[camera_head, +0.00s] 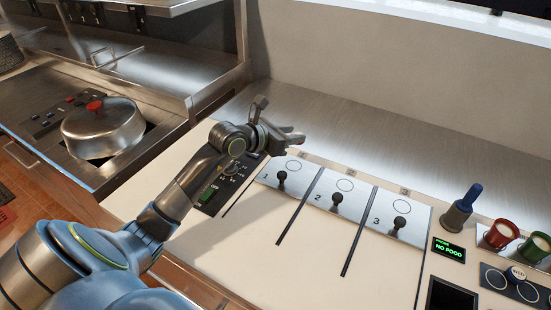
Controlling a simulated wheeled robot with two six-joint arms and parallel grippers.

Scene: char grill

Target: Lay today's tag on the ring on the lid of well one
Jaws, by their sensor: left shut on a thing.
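The lid of well one (262,178) is a flat steel plate marked 1, with a dark knob (282,178) and an outlined ring (294,166) behind it. The ring looks empty. My left gripper (296,139) is above and behind this lid, near the ring. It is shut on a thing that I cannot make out. A round white tag marked WED (517,273) lies on a dark panel with rings (530,291) at the lower right. I cannot tell which tag is today's. My right gripper is not in view.
Lids two (322,207) and three (378,231) have upright knobs. A small screen (449,249) reads NO FOOD. A blue-handled tool (464,206), a red cup (500,235) and a green cup (535,247) stand at right. A domed pot cover (102,128) is at left.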

